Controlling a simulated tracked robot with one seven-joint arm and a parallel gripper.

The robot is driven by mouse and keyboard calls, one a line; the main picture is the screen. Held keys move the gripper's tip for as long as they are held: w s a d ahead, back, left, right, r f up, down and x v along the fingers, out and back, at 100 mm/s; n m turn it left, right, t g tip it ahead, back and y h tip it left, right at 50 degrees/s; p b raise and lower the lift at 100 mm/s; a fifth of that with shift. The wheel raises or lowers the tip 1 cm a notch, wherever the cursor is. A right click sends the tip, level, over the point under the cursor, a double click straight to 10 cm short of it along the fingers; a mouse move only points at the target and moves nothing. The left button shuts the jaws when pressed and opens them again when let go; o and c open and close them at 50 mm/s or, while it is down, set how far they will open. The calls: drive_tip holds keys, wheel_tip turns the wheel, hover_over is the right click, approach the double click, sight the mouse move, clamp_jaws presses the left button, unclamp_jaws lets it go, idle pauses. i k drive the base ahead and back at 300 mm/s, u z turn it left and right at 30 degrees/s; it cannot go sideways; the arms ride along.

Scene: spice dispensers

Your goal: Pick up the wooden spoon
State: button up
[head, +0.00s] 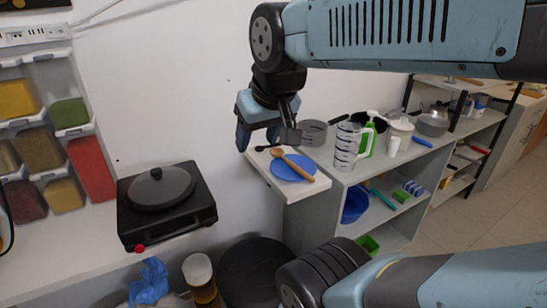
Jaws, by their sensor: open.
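The wooden spoon (298,168) lies across a blue plate (283,171) on the near end of the white shelf top (310,189). Its bowl end points to the upper left and its handle runs to the lower right, past the plate's rim. My gripper (265,150) hangs above and to the left of the plate. It is open, with nothing seen between its fingers. The spoon and gripper look apart, though the exact height gap is hard to tell.
A grey pot (313,133), a clear patterned jug (346,147) and a green bottle (368,138) stand beyond the plate. A black hotplate with a lidded pan (160,189) sits at left, near the spice dispensers (38,148). A dark round bin (256,270) stands below.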

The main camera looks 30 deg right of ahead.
sight(276, 152)
drive_tip(key=z, duration=1.35)
drive_tip(key=k, duration=1.6)
drive_tip(key=u, duration=0.75)
drive_tip(key=i, duration=1)
drive_tip(key=z, duration=0.15)
